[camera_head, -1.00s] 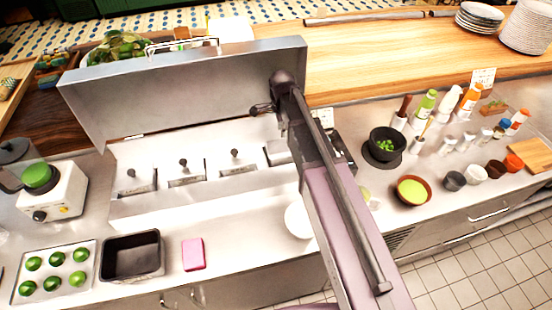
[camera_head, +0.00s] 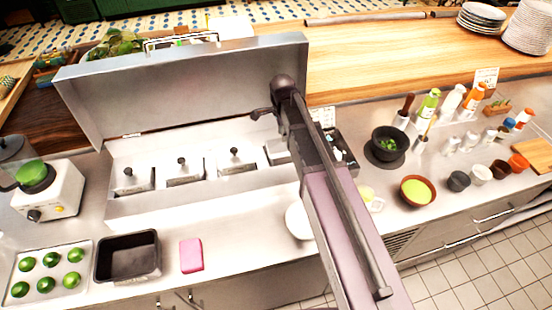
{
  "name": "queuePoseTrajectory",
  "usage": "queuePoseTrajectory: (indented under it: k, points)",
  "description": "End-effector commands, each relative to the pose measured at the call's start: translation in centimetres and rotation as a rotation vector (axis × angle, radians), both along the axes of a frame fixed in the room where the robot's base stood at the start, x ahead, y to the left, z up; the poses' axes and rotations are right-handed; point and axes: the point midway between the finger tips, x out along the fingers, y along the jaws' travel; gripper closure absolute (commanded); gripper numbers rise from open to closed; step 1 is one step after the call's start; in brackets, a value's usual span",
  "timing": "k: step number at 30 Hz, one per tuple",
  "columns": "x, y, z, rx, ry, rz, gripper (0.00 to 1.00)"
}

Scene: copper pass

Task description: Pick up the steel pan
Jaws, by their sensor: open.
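I cannot tell for certain which thing is the steel pan. An empty, dark grey rectangular pan (camera_head: 128,258) sits on the steel counter at the lower left. Several lidded steel inserts with black knobs (camera_head: 185,172) sit in the open steel unit behind it. My arm (camera_head: 335,215) rises from the bottom centre to a dark joint at the unit's right end, right of the dark pan and apart from it. My gripper's fingers do not show.
A raised steel lid (camera_head: 180,85) stands behind the inserts. A tray of limes (camera_head: 50,270) and a pink sponge (camera_head: 191,255) flank the dark pan. Bowls and bottles crowd the right counter.

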Motion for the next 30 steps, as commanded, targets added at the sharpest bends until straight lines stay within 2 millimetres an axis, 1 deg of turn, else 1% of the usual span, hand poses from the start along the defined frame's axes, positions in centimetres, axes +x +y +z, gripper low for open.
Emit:
queuePoseTrajectory:
  k: [1, 12, 17, 30]
  points:
    - [0.0, 0.0, -0.8, 0.0, 0.0, 0.0, 0.56]
    - [-0.1, 0.0, -3.3, 0.0, 0.0, -0.001, 0.56]
    - [-0.1, 0.0, -3.6, 0.0, 0.0, -0.001, 0.56]
    - [-0.1, -0.1, -3.5, 0.0, 0.0, -0.002, 0.56]
